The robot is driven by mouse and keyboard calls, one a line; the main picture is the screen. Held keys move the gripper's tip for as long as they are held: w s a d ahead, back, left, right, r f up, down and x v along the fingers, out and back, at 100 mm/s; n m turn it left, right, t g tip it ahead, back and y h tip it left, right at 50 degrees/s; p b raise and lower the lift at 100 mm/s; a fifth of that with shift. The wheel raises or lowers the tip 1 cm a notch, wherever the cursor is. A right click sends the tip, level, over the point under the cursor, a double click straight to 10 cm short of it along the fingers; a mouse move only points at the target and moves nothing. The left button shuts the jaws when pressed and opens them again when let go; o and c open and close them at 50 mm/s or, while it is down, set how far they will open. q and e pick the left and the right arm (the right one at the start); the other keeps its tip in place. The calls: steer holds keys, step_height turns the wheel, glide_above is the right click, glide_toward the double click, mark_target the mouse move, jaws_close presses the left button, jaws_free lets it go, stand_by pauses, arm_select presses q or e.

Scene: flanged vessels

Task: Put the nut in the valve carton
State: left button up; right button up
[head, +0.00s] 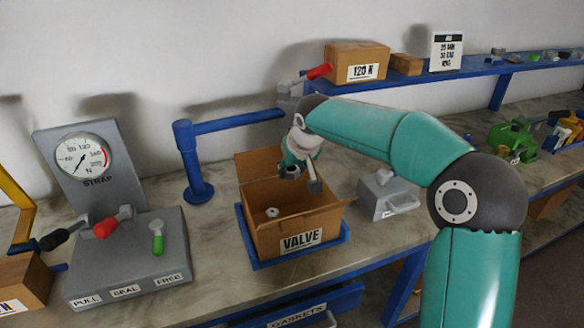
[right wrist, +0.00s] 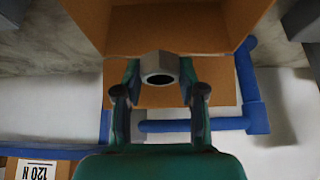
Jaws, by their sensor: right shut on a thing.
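The valve carton (head: 288,239) is an open brown box with raised flaps and a VALVE label, standing in a blue tray (head: 250,258) on the bench. My right gripper (head: 302,182) is over the carton's open top, pointing down. In the right wrist view, my right gripper (right wrist: 160,88) is shut on a grey nut (right wrist: 159,66), with its round hole showing between the fingertips. The carton also shows there as brown walls (right wrist: 245,20) beyond the nut. A small pale ring-shaped piece (head: 272,212) lies inside the carton. My left gripper is not in view.
A blue post with a side arm (head: 190,160) stands close behind the carton on the left. A grey strap gauge stand (head: 125,255) is at left, and a grey block (head: 388,196) at right. A blue shelf (head: 420,77) runs behind.

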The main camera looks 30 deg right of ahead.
steer(key=o, duration=1.3)
steer(key=shift+r, duration=0.1)
steer(key=v, duration=1.1)
steer(key=shift+s+r, duration=0.25)
steer(key=shift+r, duration=0.1)
